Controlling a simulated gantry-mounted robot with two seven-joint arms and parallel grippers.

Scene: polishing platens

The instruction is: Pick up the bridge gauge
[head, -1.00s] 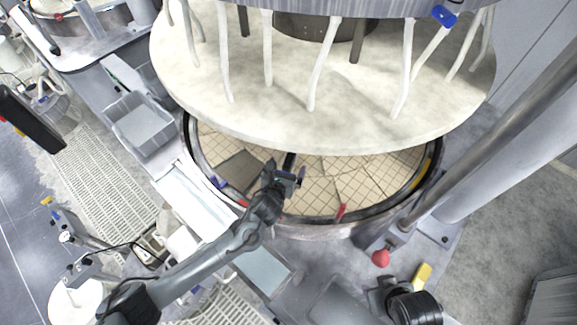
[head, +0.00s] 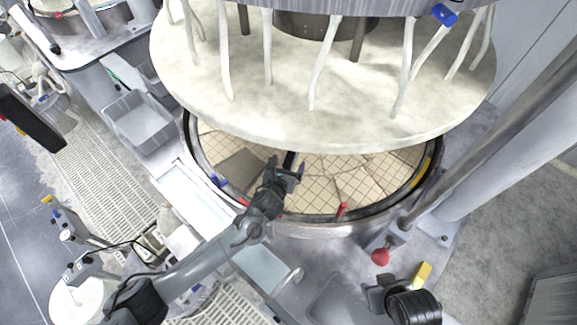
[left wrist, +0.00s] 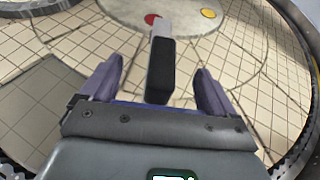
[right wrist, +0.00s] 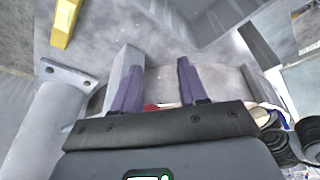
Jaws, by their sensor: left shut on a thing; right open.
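The bridge gauge (left wrist: 161,70) shows in the left wrist view as a black block with a pale grey far end, over the tan gridded platen (left wrist: 230,60). In the head view it is a dark bar (head: 289,159) just beyond my left gripper (head: 286,168), partly under the big pale disc. The exact contact is hard to make out. My right gripper (right wrist: 157,82) is open and empty, off the platen at the lower right of the head view.
The large pale disc (head: 300,120) with white hoses hangs over the platen. A dark square (head: 241,168) lies on the platen at left. A red knob (head: 381,257), a yellow block (head: 422,274) and a thick post (head: 490,130) stand at right. A grey bin (head: 140,122) is at left.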

